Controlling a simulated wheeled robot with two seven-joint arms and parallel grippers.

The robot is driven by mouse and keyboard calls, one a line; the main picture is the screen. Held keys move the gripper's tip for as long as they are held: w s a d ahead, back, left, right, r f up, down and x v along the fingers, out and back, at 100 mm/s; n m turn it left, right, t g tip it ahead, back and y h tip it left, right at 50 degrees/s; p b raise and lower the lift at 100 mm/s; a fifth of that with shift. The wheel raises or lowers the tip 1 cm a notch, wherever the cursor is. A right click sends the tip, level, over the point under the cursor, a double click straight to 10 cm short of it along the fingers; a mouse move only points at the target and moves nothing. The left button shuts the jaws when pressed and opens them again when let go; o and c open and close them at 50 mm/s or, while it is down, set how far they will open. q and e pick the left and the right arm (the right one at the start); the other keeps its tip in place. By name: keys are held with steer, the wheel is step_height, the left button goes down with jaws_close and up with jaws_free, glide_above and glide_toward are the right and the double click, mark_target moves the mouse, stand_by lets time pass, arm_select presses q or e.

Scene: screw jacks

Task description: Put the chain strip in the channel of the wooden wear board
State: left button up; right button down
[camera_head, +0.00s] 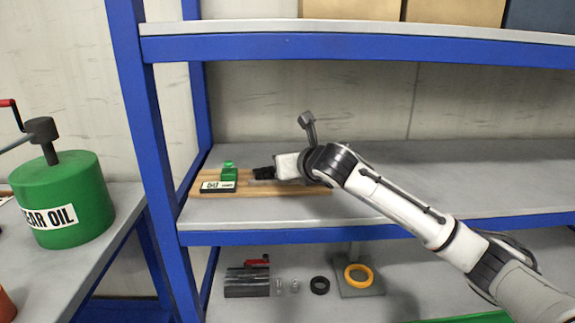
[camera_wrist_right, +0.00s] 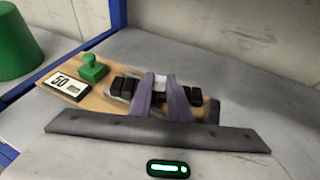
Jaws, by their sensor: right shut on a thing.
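The wooden wear board (camera_head: 190,186) lies on the middle grey shelf; it also shows in the right wrist view (camera_wrist_right: 98,101). The chain strip, a row of black links (camera_wrist_right: 122,87), lies crosswise between the fingers of my right gripper (camera_wrist_right: 162,82), with links showing on both sides. The strip also shows as a small dark piece (camera_head: 263,173) beside the right gripper (camera_head: 276,170) in the head view. The right gripper is shut on the strip, low over the board. The fingers hide the strip's middle and much of the channel; I cannot tell whether the strip is seated. My left gripper is out of view.
A green block (camera_wrist_right: 92,68) and a numbered plate (camera_wrist_right: 65,84) sit at the board's left end. A blue shelf post (camera_head: 138,110) stands left of it. The shelf (camera_head: 480,180) is clear to the right. A green oil drum (camera_head: 62,200) stands far left.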

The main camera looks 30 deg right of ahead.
steer(key=c, duration=1.6)
jaws_free()
steer(key=shift+s+f+g, duration=0.2)
steer(key=shift+f+g, duration=0.1)
steer(key=shift+f, duration=0.65)
steer(key=v, duration=1.2)
steer(key=shift+w+d+r, duration=0.1)
steer(key=shift+r, duration=0.15)
